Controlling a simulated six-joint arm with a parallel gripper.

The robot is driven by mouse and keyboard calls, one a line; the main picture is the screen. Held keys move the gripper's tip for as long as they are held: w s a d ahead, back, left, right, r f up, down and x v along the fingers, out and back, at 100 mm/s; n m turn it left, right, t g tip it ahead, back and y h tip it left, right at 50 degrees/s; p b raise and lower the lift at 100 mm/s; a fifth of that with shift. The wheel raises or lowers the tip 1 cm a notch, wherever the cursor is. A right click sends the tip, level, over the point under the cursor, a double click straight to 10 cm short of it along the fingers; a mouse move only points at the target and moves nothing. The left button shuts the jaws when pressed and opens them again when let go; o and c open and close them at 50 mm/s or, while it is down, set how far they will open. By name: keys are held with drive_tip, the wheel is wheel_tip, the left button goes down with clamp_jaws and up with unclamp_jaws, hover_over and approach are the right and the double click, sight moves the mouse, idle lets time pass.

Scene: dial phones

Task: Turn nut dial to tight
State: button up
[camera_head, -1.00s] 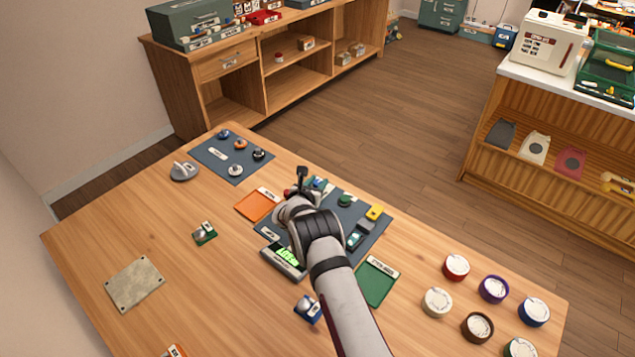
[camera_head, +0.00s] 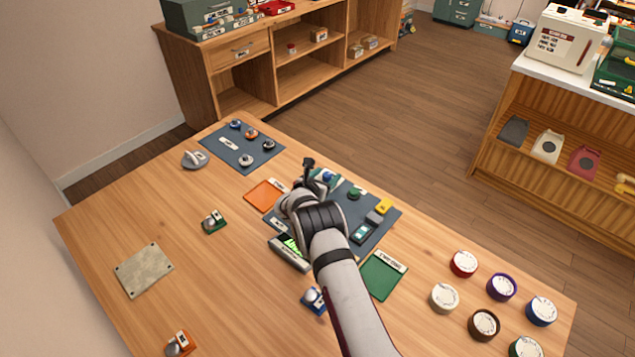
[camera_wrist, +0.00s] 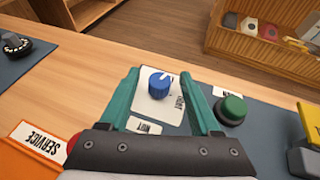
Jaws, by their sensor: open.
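The nut dial is a blue round knob (camera_wrist: 159,86) with a pale pointer mark, on a white plate (camera_wrist: 152,110) with small printed labels; one seems to read NUT and one beside the knob TIGHT. The knob points up and to the right in the wrist view. My gripper (camera_wrist: 165,80) is open, its two teal fingers on either side of the knob with gaps between. Whether it is at the knob's height I cannot tell. In the head view my gripper (camera_head: 318,178) is over the far edge of the dark mat (camera_head: 375,235), and my arm covers part of it.
A green knob (camera_wrist: 232,109) stands just right of the right finger. A yellow block (camera_wrist: 309,118) is farther right. An orange tray (camera_head: 265,196) lies left of the mat, a green tray (camera_head: 382,277) at its near right. A lit display box (camera_head: 288,254) stands at its near edge.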

drive_tip(key=v, duration=1.4)
drive_tip(key=shift+s+a+r, duration=0.15)
drive_tip(key=shift+s+r, duration=0.05)
drive_tip(key=shift+s, duration=0.15)
drive_tip(key=shift+r, duration=0.1)
